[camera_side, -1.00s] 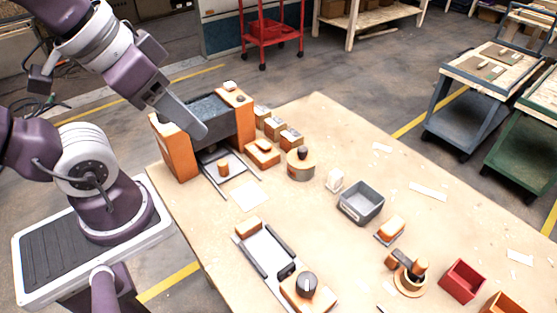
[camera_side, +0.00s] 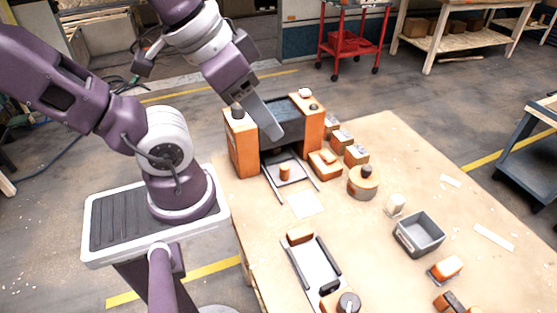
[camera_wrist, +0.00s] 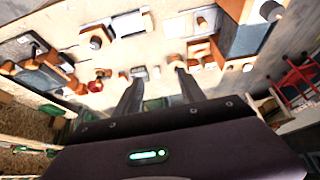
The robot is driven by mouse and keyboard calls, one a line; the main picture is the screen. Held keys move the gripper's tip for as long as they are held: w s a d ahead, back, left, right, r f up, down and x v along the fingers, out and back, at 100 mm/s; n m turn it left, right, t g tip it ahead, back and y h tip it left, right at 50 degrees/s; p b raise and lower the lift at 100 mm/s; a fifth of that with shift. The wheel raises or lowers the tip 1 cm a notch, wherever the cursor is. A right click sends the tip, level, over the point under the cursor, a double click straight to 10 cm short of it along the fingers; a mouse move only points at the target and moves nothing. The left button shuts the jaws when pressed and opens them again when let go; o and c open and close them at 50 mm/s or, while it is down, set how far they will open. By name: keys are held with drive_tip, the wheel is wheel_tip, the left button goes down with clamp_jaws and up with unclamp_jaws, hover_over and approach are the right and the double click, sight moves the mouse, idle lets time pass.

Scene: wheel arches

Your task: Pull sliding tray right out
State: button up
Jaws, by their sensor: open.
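The sliding tray (camera_side: 297,178) is a pale, dark-edged plate with an upright orange knob (camera_side: 285,172). It lies between two thin rails at the front of a housing with orange side blocks (camera_side: 242,148) and a dark middle (camera_side: 290,112). The tray sticks partly out of the housing; its back end is hidden. The knob also shows in the wrist view (camera_wrist: 202,22). My gripper (camera_side: 273,132) is above the housing's front, up and slightly left of the knob, apart from it. In the wrist view my gripper (camera_wrist: 150,70) is open, with nothing between its fingers.
A white sheet (camera_side: 306,205) lies in front of the tray. Orange blocks (camera_side: 325,164) and a round knobbed piece (camera_side: 363,182) stand to its right. A grey bin (camera_side: 420,234) and a long framed tray (camera_side: 314,262) are farther forward.

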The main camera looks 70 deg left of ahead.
drive_tip(key=shift+o, duration=0.2)
idle(0.3)
drive_tip(key=m+g+y, duration=0.3)
drive_tip(key=m+g, duration=0.6)
hover_over(286, 166)
drive_tip(key=w+d, duration=0.2)
wheel_tip(286, 166, down, 23)
drive_tip(key=x, duration=0.8)
drive_tip(key=shift+f, duration=0.25)
clamp_jaws()
